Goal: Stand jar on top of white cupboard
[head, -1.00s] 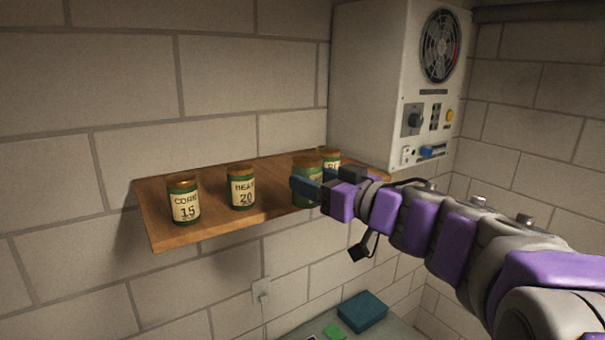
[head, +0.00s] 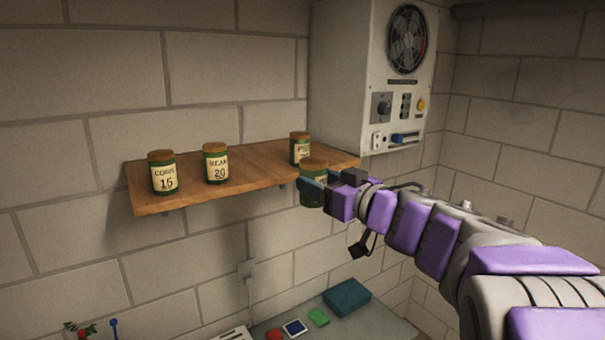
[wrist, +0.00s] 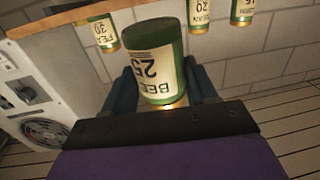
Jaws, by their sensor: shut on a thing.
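A green jar with an orange-brown lid (head: 312,168) is held between the fingers of my gripper (head: 313,188). It hangs in the air just in front of the wooden shelf. In the wrist view the same jar (wrist: 157,62) appears upside down, with a pale label reading "25" and a partly hidden name. My gripper's two dark fingers (wrist: 163,88) are shut on its sides. I cannot pick out a white cupboard for certain; a white box with a fan (head: 365,85) is on the wall to the right, its top outside the frame.
The wooden shelf (head: 245,179) carries a corn jar (head: 163,173), a bean jar (head: 216,164) and another jar (head: 300,149) near the held one. Below is a surface with a teal box (head: 347,297) and small coloured items. Open air lies before the shelf.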

